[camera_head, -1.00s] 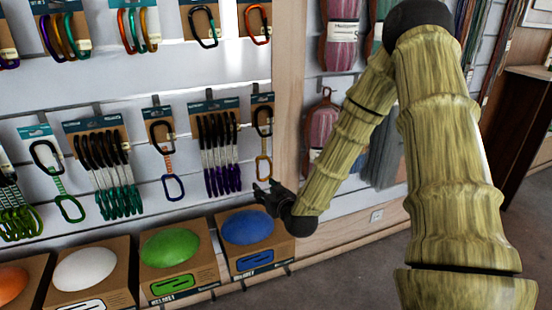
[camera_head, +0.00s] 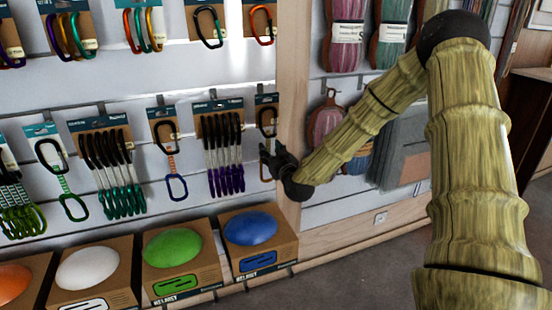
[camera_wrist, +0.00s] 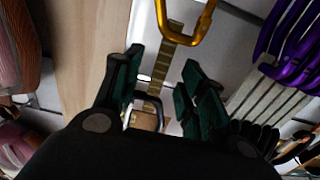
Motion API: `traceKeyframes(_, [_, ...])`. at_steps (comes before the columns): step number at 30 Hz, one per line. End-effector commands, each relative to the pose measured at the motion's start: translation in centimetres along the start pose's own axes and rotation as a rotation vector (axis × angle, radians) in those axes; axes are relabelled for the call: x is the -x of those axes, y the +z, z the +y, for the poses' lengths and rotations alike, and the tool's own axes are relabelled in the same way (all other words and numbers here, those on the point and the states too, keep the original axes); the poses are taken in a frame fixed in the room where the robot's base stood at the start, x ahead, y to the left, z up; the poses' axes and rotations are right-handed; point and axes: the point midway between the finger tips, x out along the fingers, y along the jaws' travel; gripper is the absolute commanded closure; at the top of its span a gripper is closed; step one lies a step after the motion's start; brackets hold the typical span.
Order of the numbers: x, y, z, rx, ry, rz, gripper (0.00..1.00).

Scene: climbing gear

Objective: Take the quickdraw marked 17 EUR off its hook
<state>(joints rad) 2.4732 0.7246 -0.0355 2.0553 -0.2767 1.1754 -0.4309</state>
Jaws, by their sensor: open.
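A single quickdraw with a black upper carabiner (camera_head: 266,122) hangs at the right end of the quickdraw row; my gripper hides part of it. In the wrist view its gold carabiner (camera_wrist: 187,32) is at the top, its tan sling (camera_wrist: 160,68) runs between my fingers, and its black carabiner shows below, near a card. My gripper (camera_head: 268,153) is open around the sling, with a finger on each side; I cannot tell whether either touches it. Another single quickdraw (camera_head: 171,160), orange and blue, hangs further left. No price is readable, so I cannot tell which is 17 EUR.
A purple quickdraw set (camera_head: 224,160) hangs just left of my gripper; its purple carabiners show in the wrist view (camera_wrist: 285,40). A wooden post (camera_head: 291,90) stands close on the right. Boxed helmets, including a blue one (camera_head: 250,227), line the shelf below.

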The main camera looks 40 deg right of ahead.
Motion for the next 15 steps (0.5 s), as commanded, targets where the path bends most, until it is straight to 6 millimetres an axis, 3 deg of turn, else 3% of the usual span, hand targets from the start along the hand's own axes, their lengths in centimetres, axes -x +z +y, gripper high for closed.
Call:
traceKeyframes(6, [-2.4,0.1,0.0,0.000,0.001,0.000,0.59])
traceKeyframes(15, [-3.2,0.0,0.0,0.000,0.001,-0.001,0.59])
